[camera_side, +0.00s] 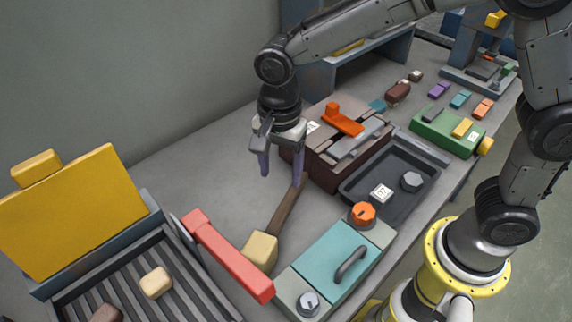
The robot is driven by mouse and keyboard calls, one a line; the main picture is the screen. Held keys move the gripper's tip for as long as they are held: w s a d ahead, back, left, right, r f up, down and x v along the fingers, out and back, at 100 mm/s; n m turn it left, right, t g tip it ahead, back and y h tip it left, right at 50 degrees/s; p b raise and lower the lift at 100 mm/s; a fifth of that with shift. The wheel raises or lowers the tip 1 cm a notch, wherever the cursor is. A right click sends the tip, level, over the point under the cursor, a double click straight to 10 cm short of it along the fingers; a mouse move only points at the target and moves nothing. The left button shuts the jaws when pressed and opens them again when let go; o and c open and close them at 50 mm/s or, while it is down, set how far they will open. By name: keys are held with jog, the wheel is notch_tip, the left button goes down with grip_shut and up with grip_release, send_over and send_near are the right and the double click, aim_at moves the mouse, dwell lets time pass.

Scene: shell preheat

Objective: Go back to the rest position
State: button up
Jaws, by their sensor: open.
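My gripper (279,150) hangs in the middle of the view, its fingers pointing down. It is open, with nothing seen between the fingers. It is above the grey table, just left of a brown box (350,150) with an orange handle on top. A mallet with a pale yellow head (260,250) and a dark brown handle lies below it in the picture. The handle's upper end is close to the fingertips in the picture; I cannot tell the height between them.
A teal-lidded box (328,262) with an orange knob stands at the front. A dark tray (372,197) holds a white tag and a grey hexagonal piece. A grill (140,290) with a raised yellow lid (75,215) and red handle (228,257) fills the left. Bare table (190,150) lies behind.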

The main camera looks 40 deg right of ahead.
jog(key=s+d+r+t, duration=0.2)
jog(key=d+r, duration=0.4)
jog(key=s+d+r+t, duration=0.2)
jog(key=s+d+r, duration=0.1)
jog(key=d+r, duration=0.4)
jog(key=s+d+f+n, duration=0.1)
jog(key=s+d+n, duration=0.1)
jog(key=s+n, duration=0.4)
jog(key=s+d+f+n+t, duration=0.1)
jog(key=s+d+f+n, duration=0.1)
jog(key=s+n, duration=0.5)
jog(key=shift+d+n, duration=0.3)
jog(key=shift+d, duration=0.5)
